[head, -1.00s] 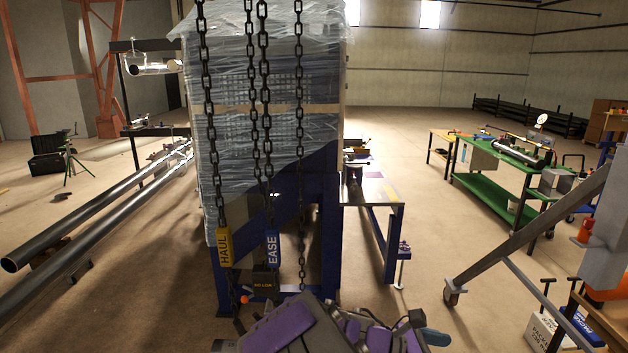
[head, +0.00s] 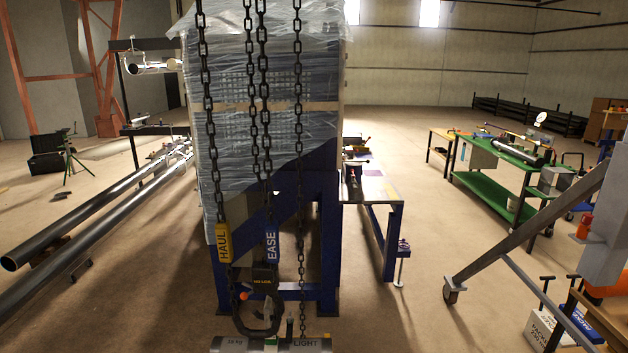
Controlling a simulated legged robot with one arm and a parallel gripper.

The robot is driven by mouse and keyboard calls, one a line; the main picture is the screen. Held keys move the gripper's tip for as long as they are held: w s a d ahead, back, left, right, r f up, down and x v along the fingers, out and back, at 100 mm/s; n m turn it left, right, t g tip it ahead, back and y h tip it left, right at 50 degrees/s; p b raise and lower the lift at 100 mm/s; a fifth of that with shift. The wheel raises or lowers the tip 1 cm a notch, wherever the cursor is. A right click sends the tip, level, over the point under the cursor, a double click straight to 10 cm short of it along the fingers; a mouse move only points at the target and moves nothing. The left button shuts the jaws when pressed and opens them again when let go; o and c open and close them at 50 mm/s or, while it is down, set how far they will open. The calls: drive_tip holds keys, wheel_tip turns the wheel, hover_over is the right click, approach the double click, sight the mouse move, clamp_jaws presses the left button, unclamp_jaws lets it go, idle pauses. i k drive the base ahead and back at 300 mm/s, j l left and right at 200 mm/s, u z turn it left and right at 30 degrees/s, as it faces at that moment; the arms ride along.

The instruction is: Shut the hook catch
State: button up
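A dark hook (head: 240,322) hangs at the lower centre of the head view, below a black block (head: 264,278) with a small yellow label. A small orange-tipped part (head: 244,296) sits at the hook's left upper side, beside the block. I cannot tell whether it is the catch, or whether the catch is open or shut. My gripper is not in view.
Chains hang in front of a plastic-wrapped load on a blue frame (head: 329,240). Yellow "HAUL" (head: 223,243) and blue "EASE" (head: 271,242) tags hang on them. Long pipes (head: 90,232) lie left. A grey slanted leg (head: 530,232) stands right. Floor between is clear.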

sight(245, 296)
drive_tip(key=i+l+u, duration=0.15)
drive_tip(key=i, duration=0.9)
